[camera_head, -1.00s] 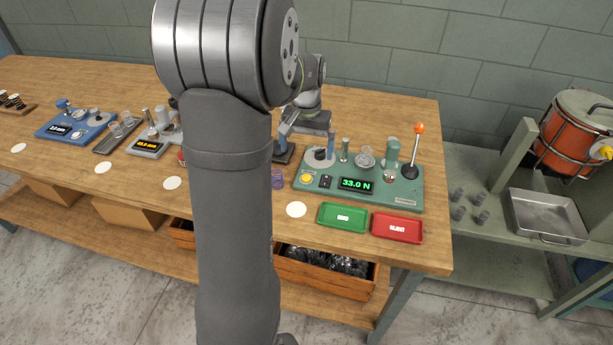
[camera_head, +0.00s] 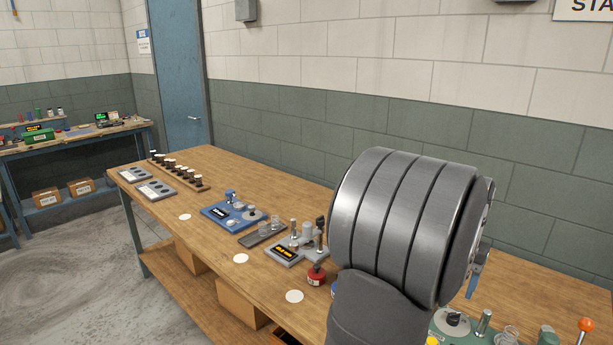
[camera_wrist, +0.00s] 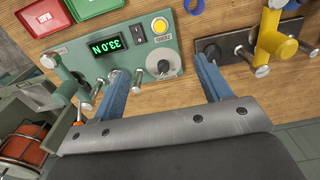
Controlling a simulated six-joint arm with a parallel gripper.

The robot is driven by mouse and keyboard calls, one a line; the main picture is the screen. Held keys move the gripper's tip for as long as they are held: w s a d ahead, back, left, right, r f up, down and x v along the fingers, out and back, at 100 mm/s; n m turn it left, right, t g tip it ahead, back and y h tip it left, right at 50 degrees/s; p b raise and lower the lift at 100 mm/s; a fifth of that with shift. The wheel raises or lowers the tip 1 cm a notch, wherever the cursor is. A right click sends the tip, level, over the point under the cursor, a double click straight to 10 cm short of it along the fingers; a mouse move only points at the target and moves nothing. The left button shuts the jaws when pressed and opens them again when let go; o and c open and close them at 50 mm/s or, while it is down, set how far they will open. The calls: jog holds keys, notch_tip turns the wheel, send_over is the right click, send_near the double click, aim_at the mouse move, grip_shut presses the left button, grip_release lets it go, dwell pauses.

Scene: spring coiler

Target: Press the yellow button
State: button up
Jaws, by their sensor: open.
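The yellow button (camera_wrist: 159,25) is a round cap on the green tester panel (camera_wrist: 92,47) in the wrist view, beside a black switch (camera_wrist: 139,33). In the head view only a sliver of the button (camera_head: 432,341) shows at the bottom edge. In the head view my arm hides most of the gripper.
A dark knob (camera_wrist: 163,67) appears between the fingers. The panel's display (camera_wrist: 109,41) reads 33.0 N, upside down. A yellow-handled fixture (camera_wrist: 275,40) stands close to the right finger. Green (camera_wrist: 95,6) and red (camera_wrist: 45,14) trays lie beyond the panel. A red container (camera_head: 316,274) stands left of my arm.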

grip_shut()
dwell(1.4)
